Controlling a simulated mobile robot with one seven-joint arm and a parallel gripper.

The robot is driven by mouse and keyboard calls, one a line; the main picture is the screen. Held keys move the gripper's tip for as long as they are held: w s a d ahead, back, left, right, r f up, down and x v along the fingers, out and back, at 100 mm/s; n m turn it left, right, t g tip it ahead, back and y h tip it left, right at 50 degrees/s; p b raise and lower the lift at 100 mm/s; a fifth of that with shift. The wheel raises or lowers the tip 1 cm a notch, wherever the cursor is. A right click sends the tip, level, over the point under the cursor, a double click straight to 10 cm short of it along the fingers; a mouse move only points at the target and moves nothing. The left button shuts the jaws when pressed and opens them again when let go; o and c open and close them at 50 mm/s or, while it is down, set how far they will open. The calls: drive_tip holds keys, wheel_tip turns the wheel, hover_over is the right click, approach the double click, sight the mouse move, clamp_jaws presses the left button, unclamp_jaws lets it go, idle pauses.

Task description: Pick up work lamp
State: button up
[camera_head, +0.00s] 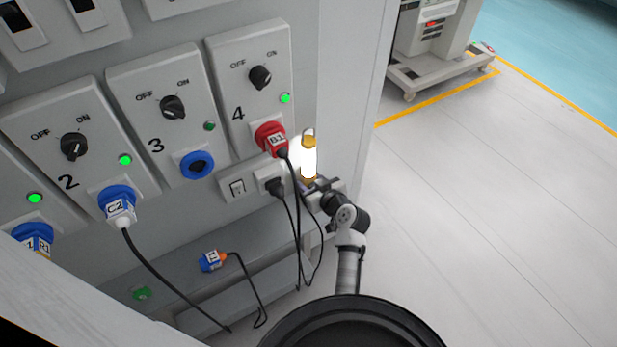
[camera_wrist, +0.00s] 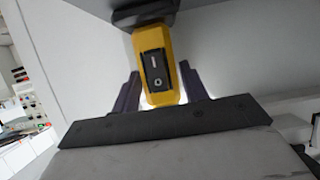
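The work lamp (camera_head: 309,158) is lit, with a glowing white body, a yellow cap with a hook on top, and a yellow base. It stands upright beside the right edge of the grey panel. My gripper (camera_head: 318,186) is at the lamp's lower end. In the wrist view the lamp's yellow part with a black switch (camera_wrist: 157,72) lies between the two dark fingers of my gripper (camera_wrist: 160,85). The fingers are close on both sides of it. Whether they press on it, I cannot tell. The lamp's support is hidden.
A red plug (camera_head: 271,138) and a black plug (camera_head: 274,184) sit left of the lamp, their cables hanging near my gripper. A blue connector (camera_head: 212,260) lies on the ledge below. The floor to the right is clear up to a wheeled machine (camera_head: 430,45).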

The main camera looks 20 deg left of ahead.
clamp_jaws()
drive_tip(key=shift+r, duration=0.1)
